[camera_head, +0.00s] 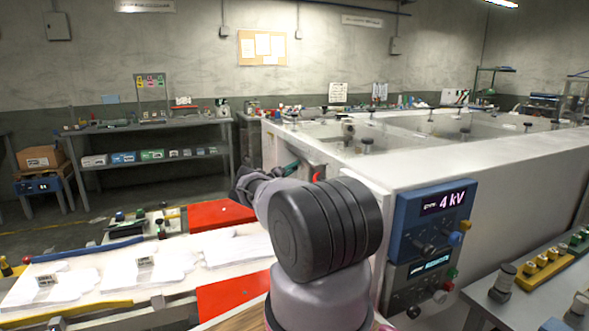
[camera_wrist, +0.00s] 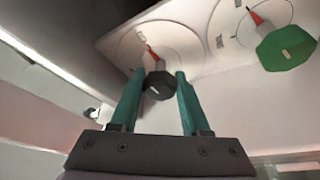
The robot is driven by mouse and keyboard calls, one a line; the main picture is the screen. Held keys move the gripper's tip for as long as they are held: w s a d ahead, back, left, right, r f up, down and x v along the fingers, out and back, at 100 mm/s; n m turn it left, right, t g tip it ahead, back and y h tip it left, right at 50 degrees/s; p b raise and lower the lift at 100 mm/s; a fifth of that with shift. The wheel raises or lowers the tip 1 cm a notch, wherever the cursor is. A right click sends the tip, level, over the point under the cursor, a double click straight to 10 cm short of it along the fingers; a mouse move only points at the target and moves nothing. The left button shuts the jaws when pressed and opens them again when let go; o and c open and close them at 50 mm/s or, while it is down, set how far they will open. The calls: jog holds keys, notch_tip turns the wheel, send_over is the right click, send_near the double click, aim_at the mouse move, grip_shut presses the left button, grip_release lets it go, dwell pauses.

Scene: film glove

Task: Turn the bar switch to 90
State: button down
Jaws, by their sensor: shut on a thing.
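In the wrist view a small black knob (camera_wrist: 159,86) with a red pointer (camera_wrist: 151,52) stands on a pale round dial (camera_wrist: 172,48). It appears to be the bar switch. Its scale marks are too small to read. The green fingers of my gripper (camera_wrist: 158,78) lie on either side of this knob and are shut on it. In the head view my gripper (camera_head: 291,168) reaches the near end wall of the white bench, and my arm hides most of that wall and the knob.
A green knob (camera_wrist: 285,48) on its own dial is close on the right in the wrist view. A blue meter box (camera_head: 432,222) reading 4 kV is on the bench end.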

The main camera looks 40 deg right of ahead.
jog(key=shift+a+f+m+g+h, duration=0.15)
jog(key=shift+m+g+h, duration=0.2)
jog(key=shift+m, duration=0.45)
jog(key=shift+c, duration=1.9)
grip_release()
jog(key=v, duration=1)
jog(key=shift+a, duration=0.3)
jog(key=shift+a, duration=0.1)
